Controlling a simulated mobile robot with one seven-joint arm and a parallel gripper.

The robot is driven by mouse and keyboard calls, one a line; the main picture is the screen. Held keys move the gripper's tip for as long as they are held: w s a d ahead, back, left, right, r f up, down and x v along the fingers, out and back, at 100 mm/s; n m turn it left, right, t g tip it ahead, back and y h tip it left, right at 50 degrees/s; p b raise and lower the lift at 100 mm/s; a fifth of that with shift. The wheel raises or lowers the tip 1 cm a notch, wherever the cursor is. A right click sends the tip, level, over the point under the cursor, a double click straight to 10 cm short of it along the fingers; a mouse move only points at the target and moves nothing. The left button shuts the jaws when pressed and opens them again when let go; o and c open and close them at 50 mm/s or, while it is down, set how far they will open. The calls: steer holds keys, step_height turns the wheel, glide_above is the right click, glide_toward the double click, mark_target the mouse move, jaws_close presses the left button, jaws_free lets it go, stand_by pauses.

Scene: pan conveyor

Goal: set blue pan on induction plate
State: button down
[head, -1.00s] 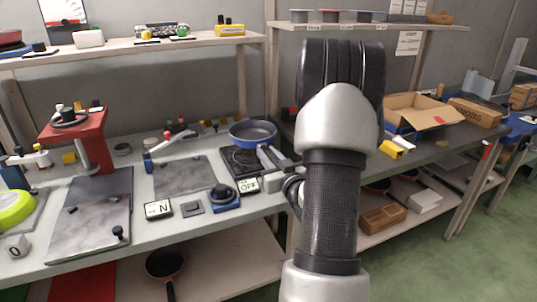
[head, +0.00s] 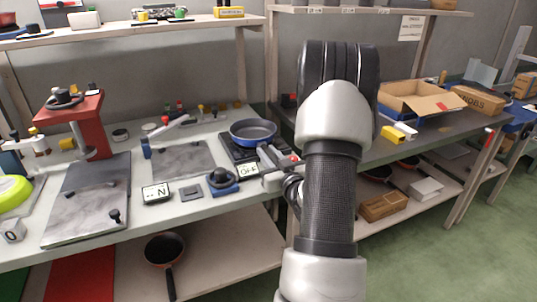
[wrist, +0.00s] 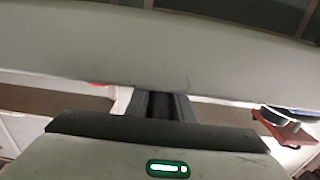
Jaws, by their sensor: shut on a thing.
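The blue pan (head: 253,131) is upright over the back part of the black induction plate (head: 237,150) in the head view. An OFF sign (head: 249,171) stands at the plate's front. My gripper (head: 276,158) is shut on the pan's handle, at the pan's front right. The pan covers part of the plate, so I cannot tell whether its base touches it. In the wrist view, my gripper's dark jaw parts (wrist: 165,105) show in front of a large grey surface; the pan cannot be made out there.
A grey slab (head: 182,160), a blue block with a black knob (head: 222,181) and an N sign (head: 157,193) lie left of the plate. A red stand (head: 78,118) is further left. A red pan (head: 164,250) lies on the lower shelf. An open cardboard box (head: 415,98) stands at right.

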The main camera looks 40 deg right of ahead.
steer(key=shift+f, duration=0.1)
steer(key=c, duration=1.5)
jaws_free()
steer(key=shift+f, duration=0.1)
steer(key=shift+s, duration=0.1)
steer(key=shift+p+v, duration=3.6)
steer(key=shift+v, duration=5)
steer(key=shift+d, duration=0.15)
